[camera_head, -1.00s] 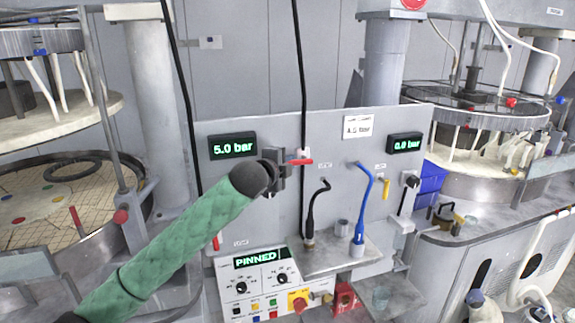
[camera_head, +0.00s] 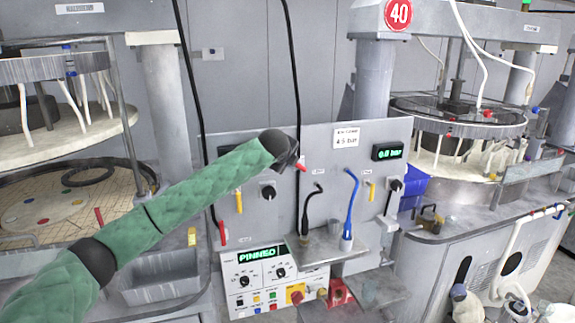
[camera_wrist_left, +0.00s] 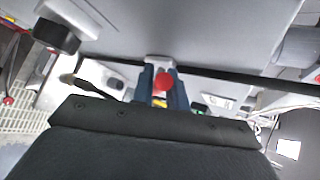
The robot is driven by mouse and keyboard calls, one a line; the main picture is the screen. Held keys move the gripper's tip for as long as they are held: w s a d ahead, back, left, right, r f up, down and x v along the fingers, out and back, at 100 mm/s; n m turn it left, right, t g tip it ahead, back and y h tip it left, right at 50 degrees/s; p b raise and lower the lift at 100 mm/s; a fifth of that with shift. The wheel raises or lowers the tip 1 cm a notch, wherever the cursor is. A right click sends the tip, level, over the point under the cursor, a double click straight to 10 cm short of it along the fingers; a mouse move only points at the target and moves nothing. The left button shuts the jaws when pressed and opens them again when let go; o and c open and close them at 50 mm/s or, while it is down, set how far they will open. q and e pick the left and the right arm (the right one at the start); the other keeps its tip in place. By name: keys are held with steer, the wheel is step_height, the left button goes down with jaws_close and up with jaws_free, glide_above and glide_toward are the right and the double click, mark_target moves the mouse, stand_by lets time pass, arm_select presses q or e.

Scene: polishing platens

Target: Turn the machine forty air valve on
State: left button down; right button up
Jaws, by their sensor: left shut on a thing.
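A red-handled valve (camera_head: 302,166) is on the upper part of the grey panel (camera_head: 330,143), beside a black vertical hose. Only the handle's red tip shows past my left gripper (camera_head: 296,161), which covers the valve body in the head view. In the left wrist view the red handle (camera_wrist_left: 163,81) sits between the two dark fingers of the left gripper (camera_wrist_left: 163,88), which are shut on it. A red sign with 40 (camera_head: 398,14) marks the machine at the right. The panel's right display (camera_head: 389,151) is lit green; its first digit looks like 0. My right gripper is out of view.
A black hose tool (camera_head: 311,207) and a blue one (camera_head: 351,205) stand on the panel's shelf. Yellow handles (camera_head: 239,202) and black knobs (camera_head: 268,190) stick out nearby. Below is a control box reading PINNED (camera_head: 263,254). A grey bin (camera_head: 160,278) lies under my left arm.

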arm_select(q)
steer(key=shift+w+d+r+m+g+y, duration=0.1)
steer(key=shift+d+r+m+g+y, duration=0.3)
steer(key=shift+d+r+y, duration=0.15)
steer(key=y, duration=0.1)
steer(key=d+m, duration=0.1)
steer(key=g+y, duration=0.1)
steer(key=shift+w+d+r+m+y, duration=0.15)
steer(key=shift+w+r+m+y, duration=0.15)
steer(key=shift+r+y, duration=0.1)
steer(key=shift+w+d+r+m+g+y, duration=0.15)
steer(key=shift+d+m+g+y, duration=0.3)
steer(key=shift+d+y, duration=0.45)
steer(key=shift+w+d+m+y, duration=0.15)
steer(key=shift+m+y, duration=0.3)
steer(key=shift+y, duration=0.3)
steer(key=c, duration=1.4)
jaws_free()
steer(key=shift+d, duration=0.1)
